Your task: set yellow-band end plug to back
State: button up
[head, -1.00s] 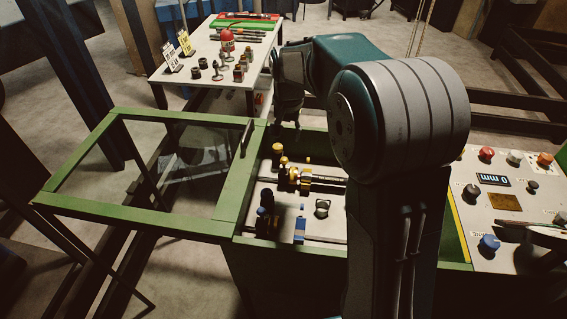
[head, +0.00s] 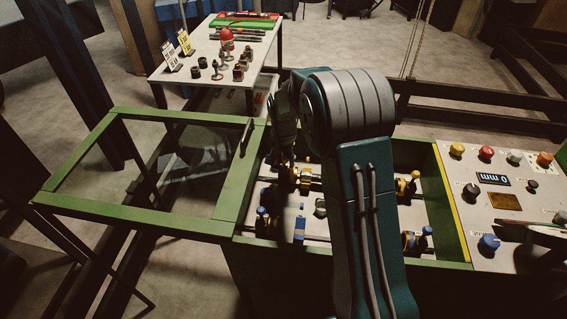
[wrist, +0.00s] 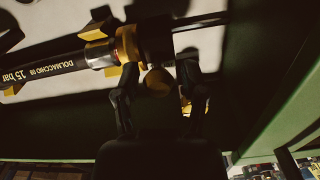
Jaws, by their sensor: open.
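In the wrist view the yellow-band end plug (wrist: 128,45) sits at the end of a black hose (wrist: 60,66) printed "DOLMACCHO" and "15 bar". A round yellow knob (wrist: 157,80) stands beside the plug, between my finger pads. My gripper (wrist: 160,82) is open, one finger on each side of the knob; whether either finger touches it I cannot tell. In the head view my gripper (head: 288,160) points down into the green-framed crimper bay, over yellow fittings (head: 304,174) at its left, and hides part of them.
The open glass lid (head: 160,175) with a green frame lies to the left. Blue-topped fittings (head: 262,222) stand at the front of the bay. The control panel (head: 505,200) is at right. A table (head: 205,75) with small parts stands behind.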

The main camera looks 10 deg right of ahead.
jog(key=shift+f, duration=0.65)
grip_shut()
jog(key=shift+w+a+r, duration=0.1)
jog(key=shift+w+a, duration=0.25)
jog(key=shift+a, duration=0.45)
jog(key=shift+w+a, duration=0.3)
jog(key=shift+a, duration=0.45)
grip_release()
jog(key=shift+a, duration=0.15)
